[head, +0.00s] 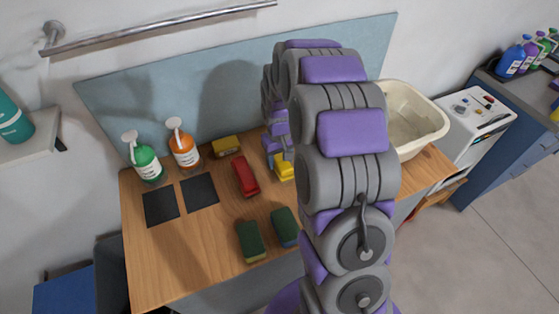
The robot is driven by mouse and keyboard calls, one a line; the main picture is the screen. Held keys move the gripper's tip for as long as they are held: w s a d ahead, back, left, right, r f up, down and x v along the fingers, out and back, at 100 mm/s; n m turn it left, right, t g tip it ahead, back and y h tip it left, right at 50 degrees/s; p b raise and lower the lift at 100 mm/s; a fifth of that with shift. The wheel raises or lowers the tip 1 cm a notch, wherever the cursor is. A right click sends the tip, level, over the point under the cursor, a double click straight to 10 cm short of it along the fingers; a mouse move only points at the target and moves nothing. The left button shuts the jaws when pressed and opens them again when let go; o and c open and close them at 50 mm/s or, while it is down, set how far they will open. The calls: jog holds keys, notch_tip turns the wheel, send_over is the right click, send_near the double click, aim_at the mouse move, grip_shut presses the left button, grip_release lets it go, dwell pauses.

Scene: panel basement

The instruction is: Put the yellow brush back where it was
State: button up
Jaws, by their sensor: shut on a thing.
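My gripper (276,147) is over the wooden table, beside my arm, and partly hidden by it. It is shut on the yellow brush (284,169), which shows just below the fingers at the table. My arm hides the brush's right side, and I cannot tell whether the brush touches the table top (215,225). A red brush (245,177) lies just left of it. A darker yellow block-like item (227,146) lies farther back, near the blue back panel.
Two black square mats (161,206) lie at the left, with green (144,159) and orange (183,145) pump bottles behind. Two green-topped sponges (250,241) lie at the front. A cream basin (416,125) stands right. A metal rail (165,27) runs along the wall.

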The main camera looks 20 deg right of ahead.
aim_at(279, 157)
jog(key=shift+f, duration=0.35)
jog(key=shift+r, duration=0.1)
jog(key=o, duration=1)
jog(key=shift+r, duration=0.5)
notch_tip(279, 157, up, 10)
jog(key=p, duration=0.3)
jog(key=s+a+r, duration=0.4)
jog(key=s, duration=0.5)
jog(key=s+a+r, duration=0.4)
jog(key=s, duration=0.5)
jog(key=shift+g, duration=0.9)
jog(key=s, duration=0.5)
jog(key=s+a, duration=0.1)
jog(key=s, duration=0.4)
jog(key=s+a, duration=0.1)
jog(key=s, duration=0.5)
jog(key=shift+a+f, duration=0.2)
jog(key=shift+a, duration=0.05)
